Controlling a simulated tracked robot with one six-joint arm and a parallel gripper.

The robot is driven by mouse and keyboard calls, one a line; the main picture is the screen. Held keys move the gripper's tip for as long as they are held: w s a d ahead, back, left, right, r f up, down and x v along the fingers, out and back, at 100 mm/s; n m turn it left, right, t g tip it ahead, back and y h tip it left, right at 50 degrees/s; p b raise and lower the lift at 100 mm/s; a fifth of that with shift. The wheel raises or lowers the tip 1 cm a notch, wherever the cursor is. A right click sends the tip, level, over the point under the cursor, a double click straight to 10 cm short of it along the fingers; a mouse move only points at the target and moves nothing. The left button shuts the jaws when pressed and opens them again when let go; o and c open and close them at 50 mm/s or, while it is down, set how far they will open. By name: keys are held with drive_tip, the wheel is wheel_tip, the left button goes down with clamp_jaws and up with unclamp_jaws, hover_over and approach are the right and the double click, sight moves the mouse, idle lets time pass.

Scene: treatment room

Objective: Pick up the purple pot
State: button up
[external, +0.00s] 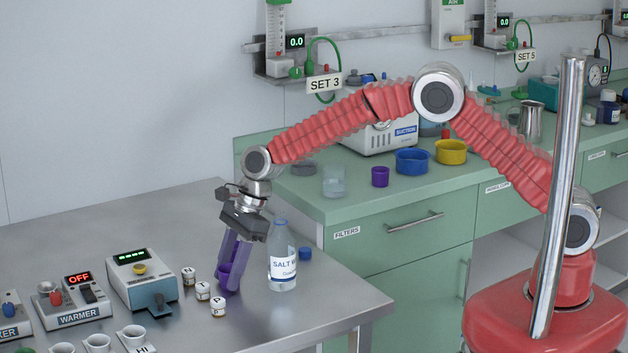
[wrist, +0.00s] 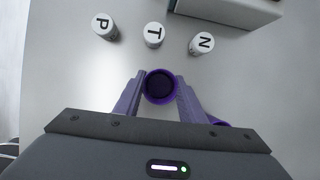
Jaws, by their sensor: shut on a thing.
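The purple pot (wrist: 160,86) is a small round cup, seen from above between my two purple fingers in the wrist view. My gripper (wrist: 161,78) is shut on it, with one finger against each side. In the external view my gripper (external: 230,282) points down at the steel table, and the pot (external: 224,273) shows only partly beside the fingers. I cannot tell whether its base touches the table. Another purple piece (wrist: 216,123) shows partly behind the right finger in the wrist view. A separate purple pot (external: 380,177) stands on the green counter.
Jars N (external: 188,276), T (external: 203,290) and P (external: 218,307) stand left. A boxy device (external: 143,280) and the warmer (external: 75,300) are farther left.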

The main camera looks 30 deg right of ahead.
wheel_tip(320, 180, up, 18)
idle(0.6)
idle(0.9)
drive_tip(key=w+d+m+t, duration=0.2)
drive_tip(key=w+d+m, duration=0.3)
drive_tip(key=w+d, duration=1.5)
drive_tip(key=w+d+f+m, duration=0.1)
drive_tip(key=w+d+m, duration=0.1)
drive_tip(key=d, duration=1.1)
drive_tip(key=w+d+m+t+h, duration=0.1)
drive_tip(key=w+d, duration=0.3)
drive_tip(key=d, duration=0.9)
drive_tip(key=shift+f+m, duration=0.4)
drive_tip(key=shift+m, duration=0.3)
drive_tip(key=shift+s, duration=0.1)
drive_tip(key=shift+f, duration=2.55)
